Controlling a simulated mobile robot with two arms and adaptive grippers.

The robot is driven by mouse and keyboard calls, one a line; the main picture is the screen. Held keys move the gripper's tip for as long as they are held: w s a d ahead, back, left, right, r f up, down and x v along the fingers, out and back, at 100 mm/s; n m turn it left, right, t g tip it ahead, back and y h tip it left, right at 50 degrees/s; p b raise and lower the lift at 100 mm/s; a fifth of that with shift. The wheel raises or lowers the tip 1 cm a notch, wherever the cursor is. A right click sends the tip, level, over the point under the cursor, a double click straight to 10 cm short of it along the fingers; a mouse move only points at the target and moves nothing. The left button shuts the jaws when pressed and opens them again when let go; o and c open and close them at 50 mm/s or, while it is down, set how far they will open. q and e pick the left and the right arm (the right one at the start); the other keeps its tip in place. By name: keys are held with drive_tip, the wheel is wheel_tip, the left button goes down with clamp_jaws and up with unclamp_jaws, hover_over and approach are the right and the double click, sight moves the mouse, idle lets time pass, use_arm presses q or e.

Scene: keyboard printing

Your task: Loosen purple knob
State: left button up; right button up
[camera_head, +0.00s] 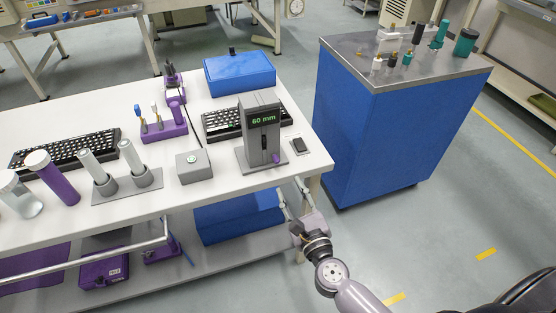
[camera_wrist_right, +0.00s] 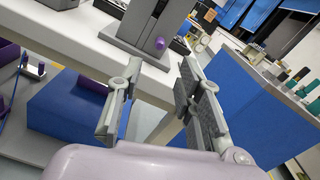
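The small purple knob (camera_head: 276,158) sits low on the front of a grey height gauge (camera_head: 261,128) whose display reads 60 mm. In the right wrist view the knob (camera_wrist_right: 160,42) shows near the top centre, on the grey body (camera_wrist_right: 146,20). My right gripper (camera_head: 290,196) is below and in front of the table's front edge, apart from the knob. In the wrist view its two fingers (camera_wrist_right: 158,82) are spread with nothing between them, and the knob lies beyond their tips. My left gripper is not in view.
A black keyboard (camera_head: 222,124) lies behind the gauge. The white table's edge (camera_head: 240,193) is close to my gripper. A blue cabinet (camera_head: 385,140) stands at right.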

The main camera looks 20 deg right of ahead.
sight(278, 163)
drive_tip(key=w, duration=0.5)
drive_tip(key=w+p, duration=0.1)
drive_tip(key=w, duration=0.4)
drive_tip(key=shift+w+a, duration=0.2)
drive_tip(key=shift+w, duration=0.05)
drive_tip(key=shift+c, duration=0.3)
clamp_jaws()
